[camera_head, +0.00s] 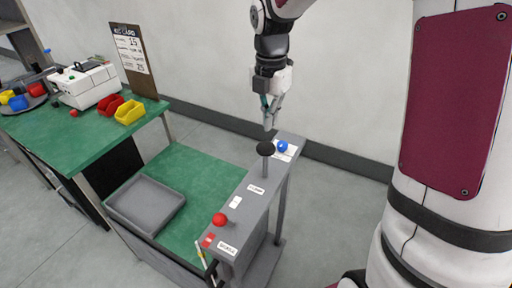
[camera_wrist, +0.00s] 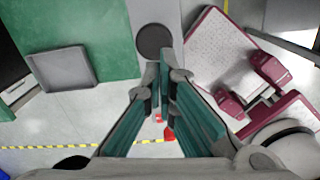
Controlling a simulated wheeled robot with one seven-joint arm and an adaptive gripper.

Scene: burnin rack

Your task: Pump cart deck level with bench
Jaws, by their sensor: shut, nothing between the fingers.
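The cart's green deck (camera_head: 185,158) lies lower than the green bench top (camera_head: 85,125) and carries an empty grey tray (camera_head: 146,204). A grey post panel (camera_head: 255,190) on the cart's right side bears a black round knob (camera_head: 265,149) on an upright stem, a blue ball (camera_head: 282,146) and a red ball knob (camera_head: 219,219). My gripper (camera_head: 268,124) is shut and empty, pointing down just above the black knob, apart from it as far as I can tell. The wrist view shows the black knob (camera_wrist: 154,41) just beyond the shut fingertips (camera_wrist: 165,66).
On the bench stand a white machine (camera_head: 88,84), red and yellow bins (camera_head: 130,111) and an upright card board (camera_head: 133,60). A wall is close behind the cart. Yellow-black floor tape (camera_wrist: 70,146) crosses the floor in the wrist view.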

